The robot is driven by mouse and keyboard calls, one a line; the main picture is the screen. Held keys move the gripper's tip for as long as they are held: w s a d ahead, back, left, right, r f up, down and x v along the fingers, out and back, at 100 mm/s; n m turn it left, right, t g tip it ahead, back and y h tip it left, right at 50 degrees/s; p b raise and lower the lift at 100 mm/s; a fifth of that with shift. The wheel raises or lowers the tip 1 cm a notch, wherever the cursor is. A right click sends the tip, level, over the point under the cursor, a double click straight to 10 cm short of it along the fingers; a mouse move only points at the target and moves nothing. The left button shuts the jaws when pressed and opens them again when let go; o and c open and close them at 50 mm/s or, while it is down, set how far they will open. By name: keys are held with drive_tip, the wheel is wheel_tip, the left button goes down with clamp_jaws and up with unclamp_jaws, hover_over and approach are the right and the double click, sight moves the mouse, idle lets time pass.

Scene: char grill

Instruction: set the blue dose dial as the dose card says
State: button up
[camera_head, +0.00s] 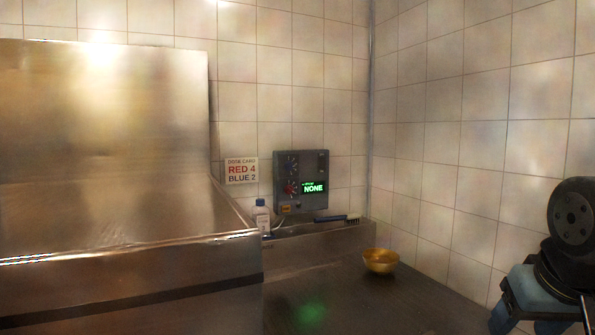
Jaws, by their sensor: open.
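The dose card (241,171) hangs on the tiled back wall and reads "RED 4" and "BLUE 2". To its right a grey dosing box (309,157) is on the wall above the back ledge. The blue dose dial (292,164) is at the box's upper left, with a red dial (291,188) below it. The blue dial's setting is too small to read. A green display (314,188) on the box reads "NONE". Part of my arm shows at the right edge, well away from the box; my gripper's fingers are not in view.
A bottle (262,216) with a blue cap stands left of the box. A brush (339,218) lies on the ledge below it. A gold bowl (380,261) sits on the dark counter (345,300). A large steel grill hood (100,140) fills the left.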

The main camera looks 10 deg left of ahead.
idle(0.3)
drive_tip(key=w+a+r+n+t+y, duration=0.1)
drive_tip(key=w+a+r+t, duration=0.25)
drive_tip(key=w, duration=0.95)
drive_tip(key=w+a+r+n+t+y, duration=0.1)
drive_tip(key=w+a+r+t, duration=0.2)
drive_tip(key=w, duration=0.9)
drive_tip(key=w+a+r+t, duration=0.2)
drive_tip(key=w+a+r, duration=0.25)
drive_tip(key=w, duration=0.85)
drive_tip(key=n+t+y, duration=0.3)
drive_tip(key=n+y, duration=0.5)
drive_tip(key=y, duration=0.4)
approach(291, 167)
drive_tip(key=x, duration=0.8)
drive_tip(key=shift+w+a+r, duration=0.2)
drive_tip(key=shift+w, duration=0.1)
drive_tip(key=c, duration=1)
